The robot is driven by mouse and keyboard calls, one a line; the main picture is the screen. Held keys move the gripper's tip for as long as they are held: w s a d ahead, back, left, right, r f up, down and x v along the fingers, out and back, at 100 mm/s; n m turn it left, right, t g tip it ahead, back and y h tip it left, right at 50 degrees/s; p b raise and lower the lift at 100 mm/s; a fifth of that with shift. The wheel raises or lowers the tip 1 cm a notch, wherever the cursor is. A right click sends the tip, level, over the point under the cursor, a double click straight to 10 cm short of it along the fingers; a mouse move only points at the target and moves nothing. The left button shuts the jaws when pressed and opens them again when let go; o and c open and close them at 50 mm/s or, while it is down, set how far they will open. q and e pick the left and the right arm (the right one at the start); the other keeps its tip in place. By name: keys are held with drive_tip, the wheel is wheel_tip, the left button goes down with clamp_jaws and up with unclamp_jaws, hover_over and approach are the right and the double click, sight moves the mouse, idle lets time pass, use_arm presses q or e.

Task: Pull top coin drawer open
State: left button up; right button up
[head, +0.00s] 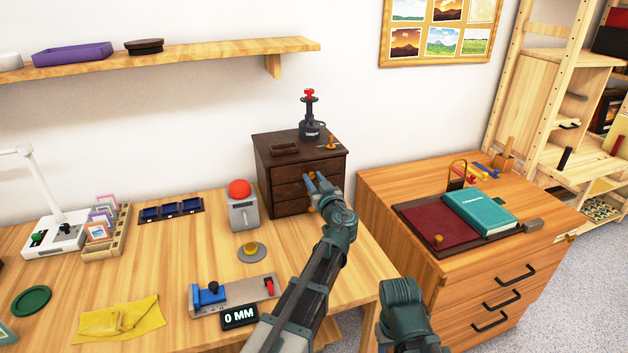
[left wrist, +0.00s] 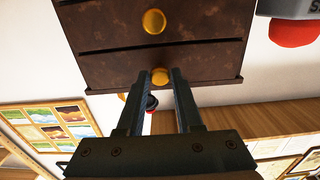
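The dark brown coin cabinet (head: 288,204) stands at the back right of the wooden desk. Its stacked drawers look closed in the head view. In the left wrist view the cabinet (left wrist: 210,22) appears upside down, with the top drawer's brass knob (left wrist: 160,77) lowest and another brass knob (left wrist: 153,21) above it. My left gripper (left wrist: 160,80) is at the top drawer front, one finger on each side of the top knob. In the head view my left gripper (head: 316,181) partly hides the drawer fronts. My right gripper is out of view.
A dark stand with a red top (head: 310,118) sits on the cabinet. A grey box with a red button (head: 243,207) stands just left of it. A lower drawer unit (head: 485,275) with a teal book (head: 481,213) is to the right. The wall shelf (head: 180,57) is above.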

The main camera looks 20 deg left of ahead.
use_arm(q)
clamp_jaws()
drive_tip(key=shift+s, duration=0.1)
idle(1.0)
